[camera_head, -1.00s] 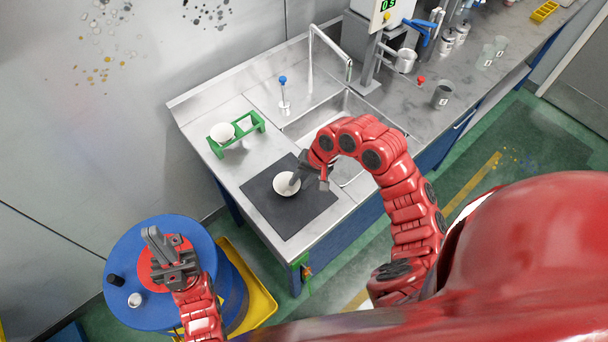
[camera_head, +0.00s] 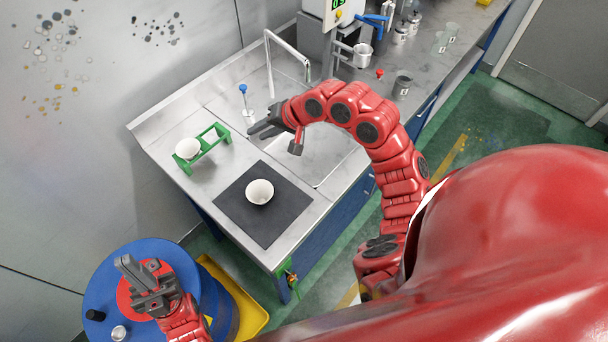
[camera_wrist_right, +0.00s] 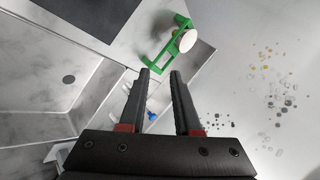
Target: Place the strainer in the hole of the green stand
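The green stand (camera_head: 215,143) is on the metal counter at the left, behind the dark mat. A round white vessel (camera_head: 187,149) sits at its left end; it also shows in the wrist view (camera_wrist_right: 187,40). A white bowl (camera_head: 260,191) stands upright on the mat. I cannot tell which white piece is the strainer. My right gripper (camera_head: 251,130) is open and empty, above the counter between the stand and the sink; its spread fingers show in the wrist view (camera_wrist_right: 160,78). My left gripper (camera_head: 122,262) is over the blue drum, its finger gap unclear.
The dark mat (camera_head: 240,213) lies near the counter's front edge. A sink with a tall tap (camera_head: 285,45) is to the right. A blue-topped rod (camera_head: 243,90) stands behind my right gripper. The blue drum (camera_head: 95,285) carries small cups.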

